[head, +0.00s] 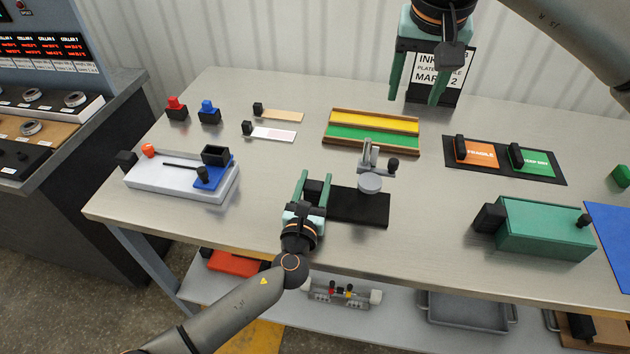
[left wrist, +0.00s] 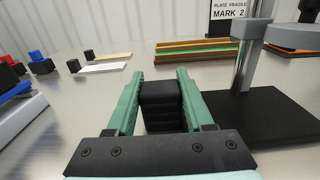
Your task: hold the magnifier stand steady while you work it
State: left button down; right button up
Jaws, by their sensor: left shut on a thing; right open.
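The magnifier stand has a flat black base (head: 362,208), a grey post and head with a black knob (head: 393,164), and a round grey lens (head: 370,183) over the base. It stands upright on the table. The base also shows in the left wrist view (left wrist: 265,122). My left gripper (head: 315,178) is shut on the black grip block (left wrist: 162,105) at the base's left side, with one green finger on each side. My right gripper (head: 415,100) is open and empty, fingers down, high at the back, apart from the stand and in front of the sign.
A wooden tray with yellow and green strips (head: 372,124) lies just behind the stand. A grey-white fixture (head: 155,178) is at the left, a green box (head: 545,230) at the right. Orange and green labelled plates on a black mat (head: 545,178) lie back right. Table between is clear.

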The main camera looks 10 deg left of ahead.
pick_arm(q)
jog(key=shift+c, duration=1)
grip_release()
